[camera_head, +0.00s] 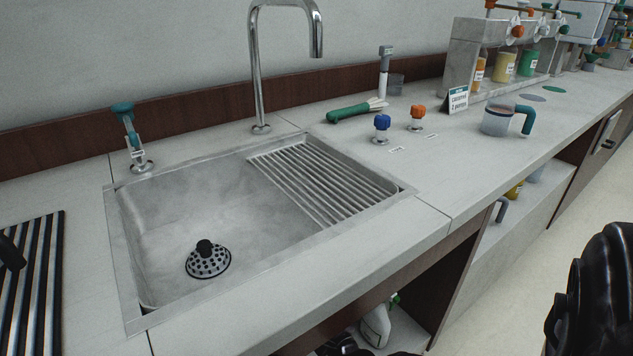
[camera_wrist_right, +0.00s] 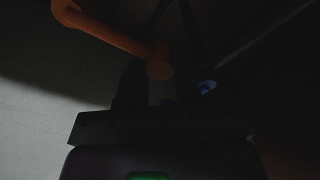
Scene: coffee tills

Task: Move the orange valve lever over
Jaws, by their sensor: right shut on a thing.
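The orange valve lever (camera_wrist_right: 112,38) shows in the right wrist view as a long bar in a dark space. It runs from a bend at the upper left down to a rounded end near the middle. My right gripper (camera_wrist_right: 160,78) is shut on that rounded end, with a dark finger on either side. The fingertips are very dark and the exact contact is hard to see. The lever cannot be made out in the head view. My left gripper is in neither view.
Above are a counter with a sink (camera_head: 170,215), a tall tap (camera_head: 258,70), a blue knob (camera_head: 381,125) and an orange knob (camera_head: 417,115). A spray bottle (camera_head: 376,325) stands in the open space below. A small blue part (camera_wrist_right: 207,86) lies right of the lever's end.

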